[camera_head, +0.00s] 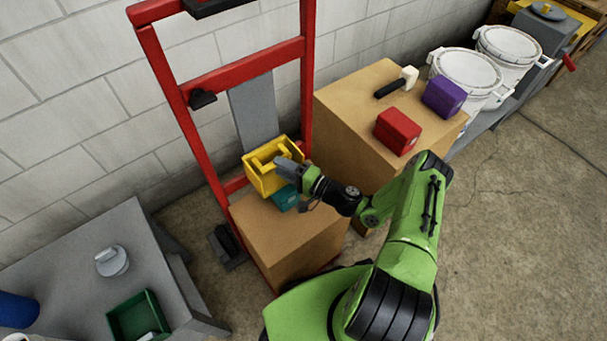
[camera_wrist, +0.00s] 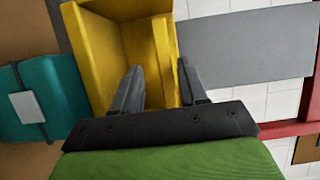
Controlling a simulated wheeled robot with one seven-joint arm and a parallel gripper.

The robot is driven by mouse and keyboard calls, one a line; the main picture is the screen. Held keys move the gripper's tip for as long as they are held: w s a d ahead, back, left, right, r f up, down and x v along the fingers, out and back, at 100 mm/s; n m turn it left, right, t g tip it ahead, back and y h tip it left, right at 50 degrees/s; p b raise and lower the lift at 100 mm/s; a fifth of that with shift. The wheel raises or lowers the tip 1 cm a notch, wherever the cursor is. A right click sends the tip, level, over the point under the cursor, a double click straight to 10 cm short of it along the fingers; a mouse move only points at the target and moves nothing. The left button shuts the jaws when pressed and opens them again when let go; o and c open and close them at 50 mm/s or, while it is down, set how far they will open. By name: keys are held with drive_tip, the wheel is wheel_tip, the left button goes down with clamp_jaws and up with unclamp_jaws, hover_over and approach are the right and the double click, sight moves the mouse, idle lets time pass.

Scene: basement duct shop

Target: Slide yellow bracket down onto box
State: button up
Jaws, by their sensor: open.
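The yellow bracket (camera_head: 259,180) is an open, tray-like piece with an inner rib, set in front of a grey upright plate on a red frame. It also fills the upper middle of the wrist view (camera_wrist: 105,45). My gripper (camera_head: 283,163) is at the bracket's near right side. In the wrist view my open gripper (camera_wrist: 158,68) has one finger over the bracket's inside and the other by its right edge, with the rib between them. Contact cannot be told. The brown box (camera_head: 285,240) stands below, with a teal case (camera_head: 284,199) on top, partly hidden by my gripper.
The red frame (camera_head: 170,85) and grey plate (camera_head: 254,112) rise behind the bracket. Another brown box (camera_head: 345,105) at right bears a red block (camera_head: 397,131), a purple block (camera_head: 444,95) and a mallet (camera_head: 395,84). A grey table (camera_head: 60,265) with a green bin (camera_head: 137,317) stands at left.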

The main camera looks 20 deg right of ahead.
drive_tip(key=p+v, duration=0.2)
drive_tip(key=v, duration=1.1)
